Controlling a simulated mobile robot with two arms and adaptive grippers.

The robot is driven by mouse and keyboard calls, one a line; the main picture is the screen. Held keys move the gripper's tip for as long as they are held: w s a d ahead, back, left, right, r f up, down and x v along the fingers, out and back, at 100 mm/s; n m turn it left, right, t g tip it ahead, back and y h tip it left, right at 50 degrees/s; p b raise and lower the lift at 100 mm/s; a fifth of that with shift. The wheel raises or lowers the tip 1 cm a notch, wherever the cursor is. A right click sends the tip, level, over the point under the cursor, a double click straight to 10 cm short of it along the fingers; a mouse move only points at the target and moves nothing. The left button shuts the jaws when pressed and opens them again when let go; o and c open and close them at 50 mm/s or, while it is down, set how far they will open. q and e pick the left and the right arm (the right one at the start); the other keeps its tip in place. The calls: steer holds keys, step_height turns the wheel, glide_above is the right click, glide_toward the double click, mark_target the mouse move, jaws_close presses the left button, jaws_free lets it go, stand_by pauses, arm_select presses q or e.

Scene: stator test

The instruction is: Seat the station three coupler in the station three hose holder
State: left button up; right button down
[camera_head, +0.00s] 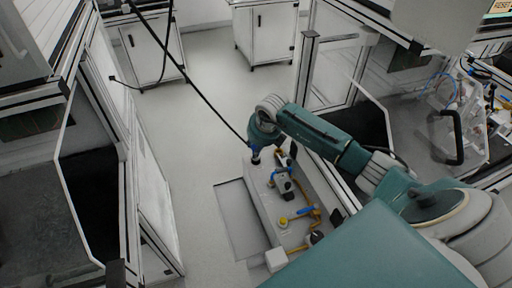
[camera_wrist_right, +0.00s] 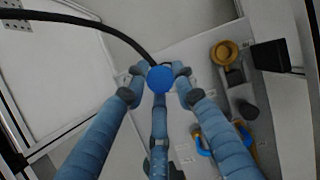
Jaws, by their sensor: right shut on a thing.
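The coupler (camera_wrist_right: 160,79) is a blue round piece on the end of a black hose (camera_wrist_right: 95,20). In the wrist view my right gripper (camera_wrist_right: 158,77) is shut on it, with the fingertips on both sides. In the head view my right gripper (camera_head: 254,150) is at the far end of the pale fixture board (camera_head: 262,212), with a bit of blue at its tip. The hose (camera_head: 190,80) runs up and left from there. A dark piece shows just below the gripper; I cannot tell if it is the hose holder or whether the coupler touches it. My left gripper is not in view.
The board carries a dark device (camera_head: 283,186), a yellow knob (camera_head: 284,221) and a white block (camera_head: 276,259). In the wrist view a brass ring (camera_wrist_right: 225,53) and a black box (camera_wrist_right: 270,56) stand to the right.

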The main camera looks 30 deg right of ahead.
steer(key=c, duration=1.3)
jaws_free()
steer(key=shift+c, duration=0.2)
